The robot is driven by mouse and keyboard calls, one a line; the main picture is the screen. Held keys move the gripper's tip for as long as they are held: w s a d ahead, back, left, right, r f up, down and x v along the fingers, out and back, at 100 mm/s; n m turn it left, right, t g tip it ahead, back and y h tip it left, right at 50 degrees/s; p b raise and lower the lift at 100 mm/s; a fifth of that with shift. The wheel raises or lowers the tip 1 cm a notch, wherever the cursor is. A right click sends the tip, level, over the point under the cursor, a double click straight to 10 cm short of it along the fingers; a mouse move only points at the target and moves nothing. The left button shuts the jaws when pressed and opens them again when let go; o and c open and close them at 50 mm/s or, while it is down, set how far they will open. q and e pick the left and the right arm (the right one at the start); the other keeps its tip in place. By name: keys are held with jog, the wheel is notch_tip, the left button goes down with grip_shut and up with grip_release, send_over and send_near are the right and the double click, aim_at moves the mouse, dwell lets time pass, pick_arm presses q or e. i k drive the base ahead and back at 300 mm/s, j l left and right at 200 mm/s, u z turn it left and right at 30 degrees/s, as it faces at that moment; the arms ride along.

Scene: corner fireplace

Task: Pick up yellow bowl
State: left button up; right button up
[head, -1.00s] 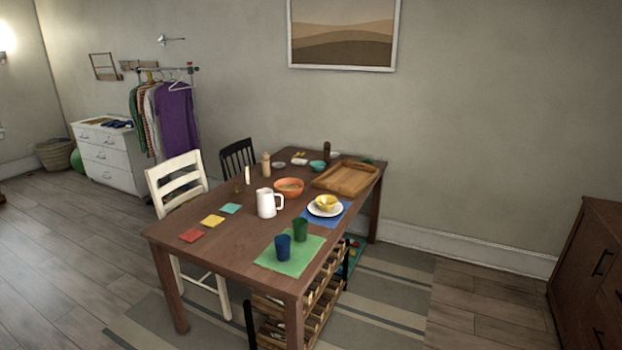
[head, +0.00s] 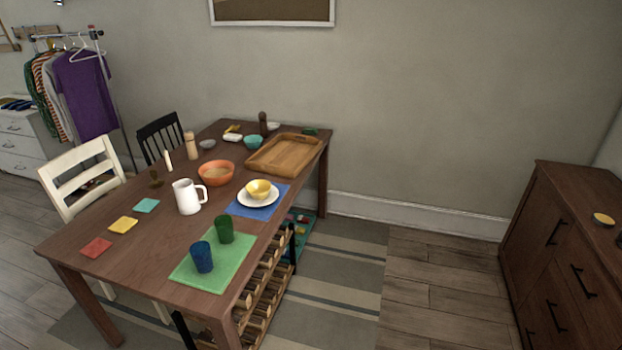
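The yellow bowl (head: 259,189) sits on a white plate (head: 258,201) on a blue placemat (head: 237,210), near the right edge of the wooden dining table (head: 150,252). The bowl is upright and looks unobstructed. A second small yellowish round thing (head: 603,219) is on top of the dark cabinet at the far right; it is too small to tell what it is. Neither of my grippers is in view.
A white pitcher (head: 187,197), an orange bowl (head: 216,172), a wooden tray (head: 285,155) and blue (head: 201,257) and green (head: 224,230) cups stand around the bowl. A rack (head: 262,296) is under the table. Striped rug and floor lie clear between table and cabinet (head: 545,215).

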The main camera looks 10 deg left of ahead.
aim_at(258, 189)
jog(key=i+l, duration=0.15)
jog(key=i, duration=0.6)
jog(key=i+l+z, duration=0.1)
jog(key=i, duration=0.7)
jog(key=i+l+u, duration=0.2)
jog(key=i+u, duration=0.3)
jog(key=i+l+u, duration=0.8)
jog(key=u, duration=0.15)
jog(key=i+l+u, duration=0.3)
jog(key=l+u, duration=0.15)
jog(key=l, duration=0.2)
